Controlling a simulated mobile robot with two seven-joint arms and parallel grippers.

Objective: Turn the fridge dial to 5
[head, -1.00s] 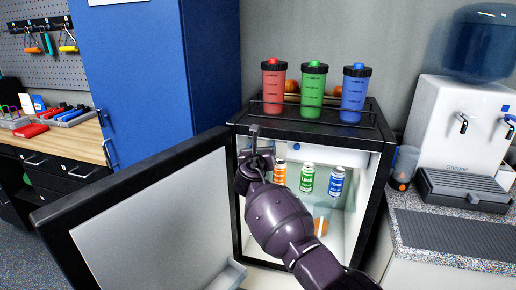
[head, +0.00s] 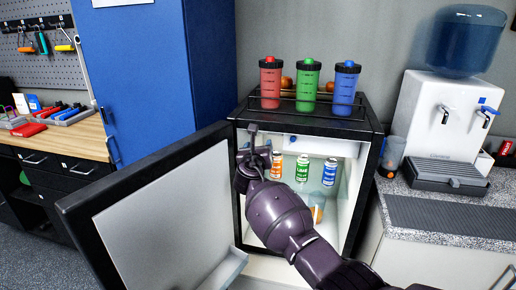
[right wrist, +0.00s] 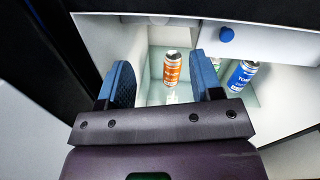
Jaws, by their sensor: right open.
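The small black fridge (head: 308,126) stands with its door (head: 160,215) swung open to the left. In the right wrist view, a blue round dial (right wrist: 227,34) sits on the white panel at the top of the interior. Its numbers and setting are too small to read. My right gripper (head: 263,146) is at the upper left of the fridge opening, with its fingers apart and nothing between them. In the right wrist view the fingers (right wrist: 162,78) point into the fridge, and the dial is beyond and right of them, untouched. My left gripper is out of view.
Orange (head: 276,168), green (head: 302,170) and blue (head: 329,172) cans stand inside the fridge. Red, green and blue bottles (head: 308,86) stand in a rack on top. A water dispenser (head: 440,125) is at right, a blue cabinet (head: 155,80) at left.

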